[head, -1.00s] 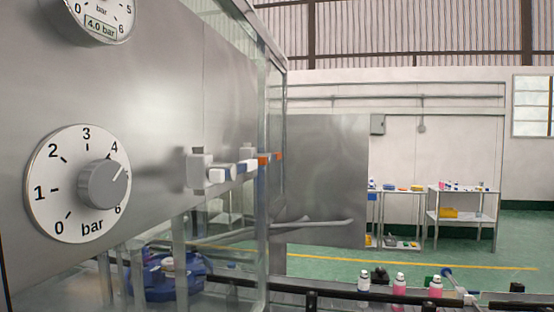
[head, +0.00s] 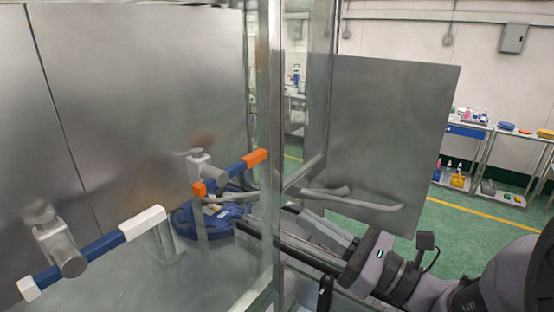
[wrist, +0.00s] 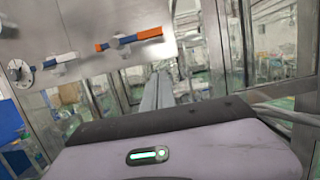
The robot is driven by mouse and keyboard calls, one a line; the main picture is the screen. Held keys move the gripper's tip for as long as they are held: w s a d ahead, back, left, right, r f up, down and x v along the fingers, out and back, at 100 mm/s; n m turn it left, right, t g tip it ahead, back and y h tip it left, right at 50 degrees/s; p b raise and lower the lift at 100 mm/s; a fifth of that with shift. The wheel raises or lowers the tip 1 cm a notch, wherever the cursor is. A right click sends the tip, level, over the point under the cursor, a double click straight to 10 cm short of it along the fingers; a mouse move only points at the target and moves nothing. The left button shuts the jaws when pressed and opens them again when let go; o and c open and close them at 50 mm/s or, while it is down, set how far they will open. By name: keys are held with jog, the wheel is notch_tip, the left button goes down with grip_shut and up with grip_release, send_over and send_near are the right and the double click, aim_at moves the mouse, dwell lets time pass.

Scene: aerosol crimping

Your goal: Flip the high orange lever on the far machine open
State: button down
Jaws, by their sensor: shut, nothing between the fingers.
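The orange lever (head: 230,173) is a blue bar with orange ends on a grey pivot, fixed to the machine's steel panel beyond a clear pane's upright edge. In the head view it slopes up to the right. The wrist view shows the orange lever (wrist: 128,40) at upper left, nearly level, its larger orange end to the right. My gripper (head: 308,222) is to the right of the lever and lower in the head view, apart from it. In the wrist view its grey fingers (wrist: 157,88) are together and empty, pointing below and right of the lever.
A similar lever with white ends (head: 95,250) is on the same panel, nearer to me. A steel door panel (head: 390,130) and pale bent bars (head: 345,197) are close to my gripper. A blue round part (head: 210,222) lies low behind the pane. Shelves (head: 480,155) stand far right.

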aim_at(236, 164)
jog(key=w+a+r+p, duration=0.4)
jog(key=w+a+r, duration=0.1)
jog(key=a, duration=0.3)
jog(key=shift+w+r, duration=0.3)
jog(key=shift+r, duration=0.4)
jog(key=shift+w+a, duration=0.1)
jog(key=shift+a, duration=0.05)
